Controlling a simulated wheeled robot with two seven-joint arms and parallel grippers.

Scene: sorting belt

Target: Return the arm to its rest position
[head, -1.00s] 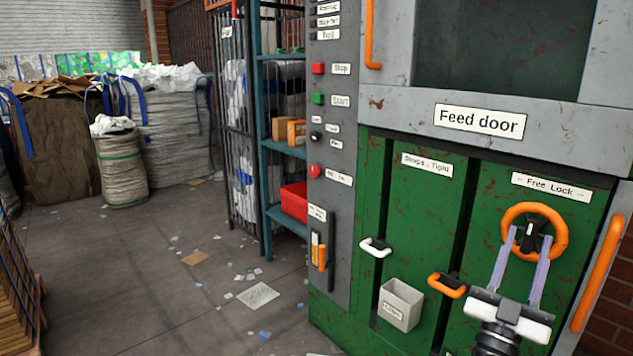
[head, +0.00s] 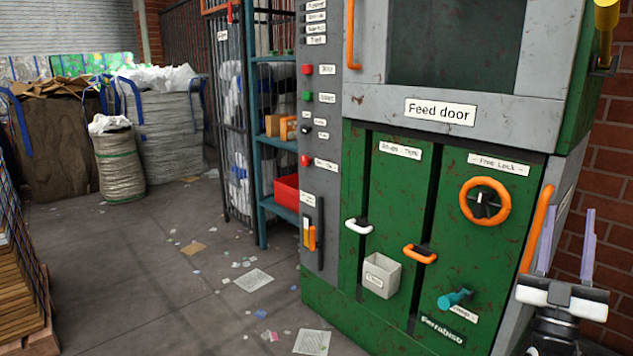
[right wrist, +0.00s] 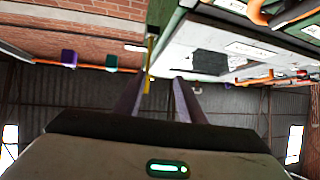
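My right gripper (head: 567,236) is at the right edge of the head view, beside the green machine's right side and in front of the brick wall. Its two lilac fingers point up and stand apart, with nothing between them. The right wrist view also shows the fingers (right wrist: 157,98) apart and empty. The orange lock wheel (head: 485,203) on the machine is to the left of the gripper and apart from it. My left gripper is in neither view.
The green baling machine (head: 395,200) fills the right half, with a long orange handle (head: 537,226) close to my right gripper. A teal knob (head: 455,299) sticks out low on its front. A blue shelf (head: 272,143) and filled sacks (head: 121,163) stand further left. The floor in between is open, with scattered paper.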

